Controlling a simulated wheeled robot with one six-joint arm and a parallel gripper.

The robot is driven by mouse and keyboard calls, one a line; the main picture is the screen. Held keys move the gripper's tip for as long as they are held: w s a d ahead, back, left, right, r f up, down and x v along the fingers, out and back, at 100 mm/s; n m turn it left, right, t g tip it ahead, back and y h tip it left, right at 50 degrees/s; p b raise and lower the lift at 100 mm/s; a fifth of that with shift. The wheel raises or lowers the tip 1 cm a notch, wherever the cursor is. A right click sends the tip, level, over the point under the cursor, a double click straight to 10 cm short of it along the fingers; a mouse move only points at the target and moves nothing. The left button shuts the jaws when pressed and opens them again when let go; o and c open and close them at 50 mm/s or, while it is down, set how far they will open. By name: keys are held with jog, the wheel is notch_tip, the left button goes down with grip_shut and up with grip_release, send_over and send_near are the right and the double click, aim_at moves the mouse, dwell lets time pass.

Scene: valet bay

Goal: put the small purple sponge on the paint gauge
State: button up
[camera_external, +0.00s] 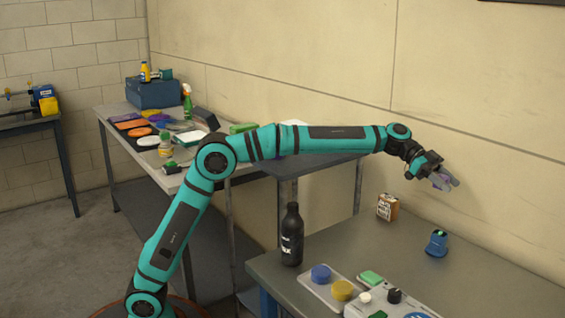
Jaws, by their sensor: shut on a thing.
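My gripper (447,184) is at the end of my outstretched arm, high above the right-hand table. It is shut on a small purple thing, the small purple sponge (440,180), which shows only partly between the fingers. Below the gripper, a small blue device with a dark face (436,244) stands on the right-hand table. It may be the paint gauge, but it is too small to tell for sure. The gripper and sponge are clear of it, in the air.
The right-hand table (490,275) also bears a black bottle (292,235), a brown and white box (388,207), and a grey tray (318,287) with a blue and a yellow round pad. A crowded bench (115,155) stands at the back left. The wall is close behind the gripper.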

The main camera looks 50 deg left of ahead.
jog(key=s+d+f+m+g, duration=0.1)
jog(key=d+f, duration=0.2)
jog(key=f, duration=0.1)
send_over(445, 236)
notch_tip(445, 236, down, 5)
jog(key=shift+r, duration=0.15)
jog(key=shift+f, duration=2.45)
jog(key=shift+f, duration=0.15)
jog(key=o, duration=1)
jog(key=shift+a+r, duration=0.15)
jog(key=shift+r, duration=0.1)
jog(key=v, duration=1.1)
jog(key=shift+w+a, duration=0.1)
jog(key=shift+a, duration=0.3)
